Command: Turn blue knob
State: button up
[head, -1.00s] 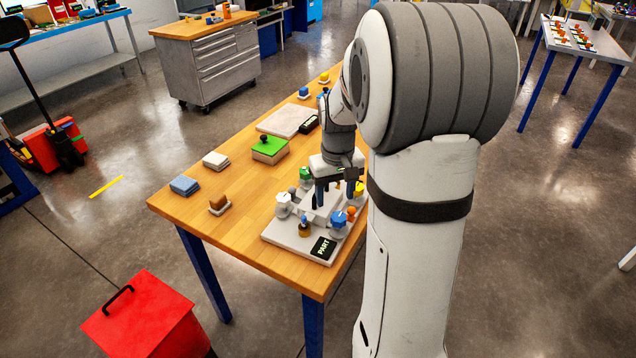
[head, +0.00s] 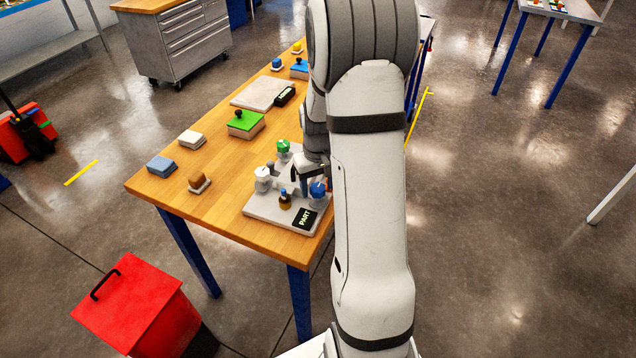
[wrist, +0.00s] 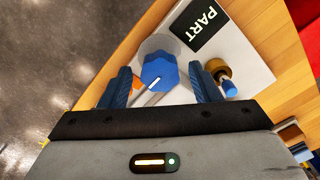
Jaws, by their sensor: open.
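The blue knob (head: 318,188) sits on a light round base at the front right of the grey PART plate (head: 258,210). My gripper (wrist: 160,76) is open, with one blue-grey finger on each side of the knob and gaps showing. I cannot tell how far the fingertips are above it. In the head view my gripper (head: 309,182) is at the knob, partly hidden by my arm.
A red bin (head: 132,300) stands in front of the table.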

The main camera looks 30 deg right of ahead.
jog(key=shift+c, duration=0.6)
jog(key=c, duration=0.9)
